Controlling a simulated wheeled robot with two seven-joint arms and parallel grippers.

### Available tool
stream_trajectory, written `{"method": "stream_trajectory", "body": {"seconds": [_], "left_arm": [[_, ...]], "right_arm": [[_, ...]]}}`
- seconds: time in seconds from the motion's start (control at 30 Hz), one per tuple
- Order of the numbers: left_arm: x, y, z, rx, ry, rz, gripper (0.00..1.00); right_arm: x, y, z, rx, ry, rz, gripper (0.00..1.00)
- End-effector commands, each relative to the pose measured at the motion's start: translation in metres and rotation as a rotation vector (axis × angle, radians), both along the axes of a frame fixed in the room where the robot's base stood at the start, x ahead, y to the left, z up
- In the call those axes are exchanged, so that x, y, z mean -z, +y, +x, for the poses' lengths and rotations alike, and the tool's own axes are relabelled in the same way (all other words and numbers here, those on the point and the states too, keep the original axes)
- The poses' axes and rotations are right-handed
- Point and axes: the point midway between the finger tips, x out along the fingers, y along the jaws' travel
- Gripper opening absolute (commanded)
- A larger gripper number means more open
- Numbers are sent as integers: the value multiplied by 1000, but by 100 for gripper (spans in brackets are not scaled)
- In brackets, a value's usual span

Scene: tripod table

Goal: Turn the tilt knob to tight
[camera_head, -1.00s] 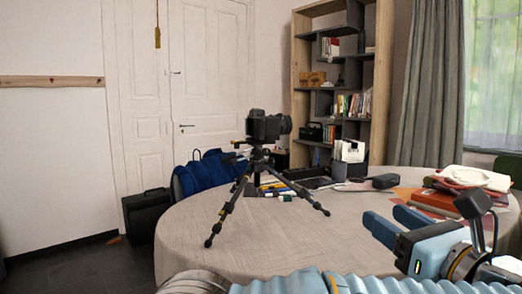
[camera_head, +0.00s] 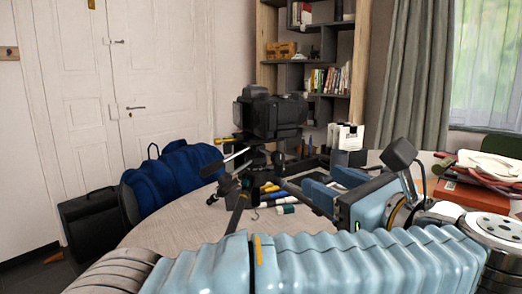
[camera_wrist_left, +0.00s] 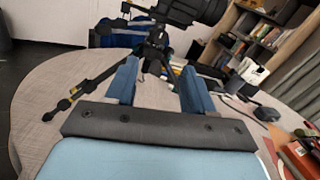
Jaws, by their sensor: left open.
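A black camera (camera_head: 270,114) sits on top of the tripod (camera_head: 255,152) on the round table. I cannot make out for certain which small part of the head is the tilt knob. My left gripper (camera_head: 322,184) is open and empty, to the right of the tripod and below the camera. In the left wrist view, the tripod (camera_wrist_left: 156,46) stands beyond and between the open fingers (camera_wrist_left: 158,68), apart from them. My right gripper is not in view.
Books (camera_head: 462,192) are stacked at the right. A blue bag (camera_head: 172,172) and a black case (camera_head: 92,222) stand at the left, beyond the table.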

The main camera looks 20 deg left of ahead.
Motion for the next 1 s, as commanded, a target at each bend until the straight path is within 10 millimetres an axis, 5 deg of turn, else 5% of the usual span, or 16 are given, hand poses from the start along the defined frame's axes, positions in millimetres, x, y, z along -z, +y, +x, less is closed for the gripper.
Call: {"method": "stream_trajectory", "body": {"seconds": [0.33,0.7,1.0], "left_arm": [[-1,23,20,-5,3,0,53],[-2,85,75,-4,2,1,53],[0,103,92,0,-1,1,53]], "right_arm": [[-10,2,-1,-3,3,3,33],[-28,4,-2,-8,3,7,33],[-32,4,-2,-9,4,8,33]]}}
